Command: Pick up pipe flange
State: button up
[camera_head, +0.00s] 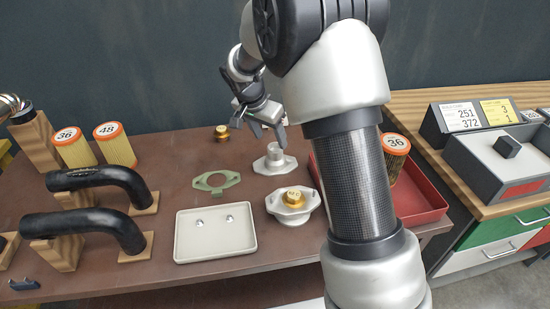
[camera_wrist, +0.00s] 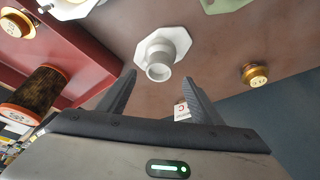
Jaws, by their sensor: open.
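A pale grey pipe flange (camera_head: 275,163) with a flat angular plate and a short upright tube stands on the brown table, and it also shows in the wrist view (camera_wrist: 174,43). My gripper (camera_head: 267,133) is open and empty, above and just behind the flange in the head view. In the wrist view my gripper (camera_wrist: 158,77) has its two dark fingers apart, pointing towards the flange. The tube end appears just beyond the fingertips, roughly centred between them. The flange does not appear to be touched.
Near the flange are a green gasket (camera_head: 209,187), a gold cap (camera_head: 222,132) and a grey housing (camera_head: 281,212) with a gold cap. A white tray (camera_head: 215,255) is in front. A red tray (camera_head: 420,203) stands right, partly behind my arm. Black hoses (camera_head: 84,224) stand left.

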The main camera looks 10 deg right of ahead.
aim_at(275, 147)
jog(key=x, duration=0.7)
jog(key=shift+d, duration=0.15)
grip_shut()
